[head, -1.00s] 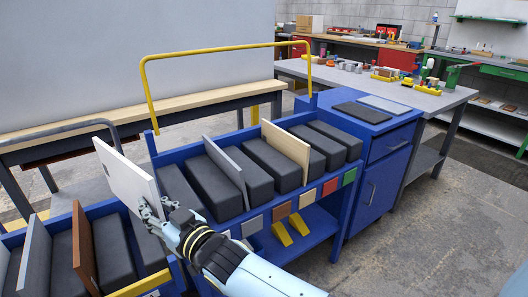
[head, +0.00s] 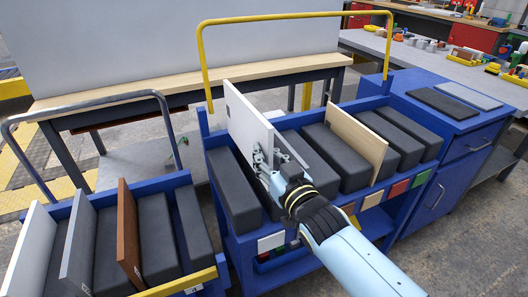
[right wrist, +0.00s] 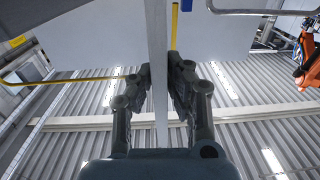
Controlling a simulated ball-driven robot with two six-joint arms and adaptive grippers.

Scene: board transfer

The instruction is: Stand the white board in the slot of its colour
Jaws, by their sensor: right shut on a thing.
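The white board (head: 247,118) is upright above the blue rack (head: 245,252), over the gap beside the leftmost dark block. My right gripper (head: 266,163) is shut on its near edge. In the right wrist view, the board (right wrist: 157,60) stands edge-on between the two fingers (right wrist: 158,88). A white tag (head: 271,242) is on the rack's front, below and near the held board. The board's lower edge is hidden by the block and gripper, so I cannot tell whether it touches the slot. My left gripper is out of view.
Dark blocks (head: 234,190) divide the rack. A tan board (head: 357,138) stands further right. A left cart (head: 205,277) holds white, grey (head: 78,245) and brown boards (head: 128,230). A yellow rail (head: 205,65) arches behind.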

